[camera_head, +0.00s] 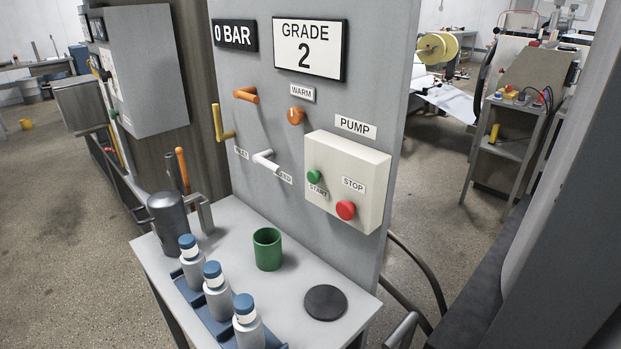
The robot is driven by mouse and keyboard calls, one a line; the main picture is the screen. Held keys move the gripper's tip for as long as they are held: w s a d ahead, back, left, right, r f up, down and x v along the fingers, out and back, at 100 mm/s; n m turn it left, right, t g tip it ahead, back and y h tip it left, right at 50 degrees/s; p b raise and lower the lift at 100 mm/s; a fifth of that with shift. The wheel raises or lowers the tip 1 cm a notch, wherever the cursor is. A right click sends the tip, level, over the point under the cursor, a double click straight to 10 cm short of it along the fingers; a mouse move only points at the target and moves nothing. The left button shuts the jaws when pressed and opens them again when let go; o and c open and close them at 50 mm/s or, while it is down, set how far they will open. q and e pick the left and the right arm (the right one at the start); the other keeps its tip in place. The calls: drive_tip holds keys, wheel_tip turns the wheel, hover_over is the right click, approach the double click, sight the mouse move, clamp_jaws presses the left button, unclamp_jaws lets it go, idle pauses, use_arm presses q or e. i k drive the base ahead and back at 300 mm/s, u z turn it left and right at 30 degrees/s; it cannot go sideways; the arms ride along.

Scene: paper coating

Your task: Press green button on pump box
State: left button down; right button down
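The pump box (362,162) is a cream-coloured box mounted on the grey upright panel, under a PUMP label (355,126). Its green button (314,177) is on the left, above a START label. A red button (346,210) sits lower right, below a STOP label. Nothing covers the green button. Neither of my grippers shows in the head view.
The panel (385,60) also carries a 0 BAR display, a GRADE 2 sign, orange handles and a white lever (265,160). The table (285,290) below holds blue-capped bottles, a green cup (267,249), a black disc (326,302) and a dark grey metal vessel (172,220).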

sight(313, 177)
drive_tip(key=k, duration=1.3)
drive_tip(key=u, duration=0.75)
drive_tip(key=i, duration=1.15)
drive_tip(key=z, duration=0.25)
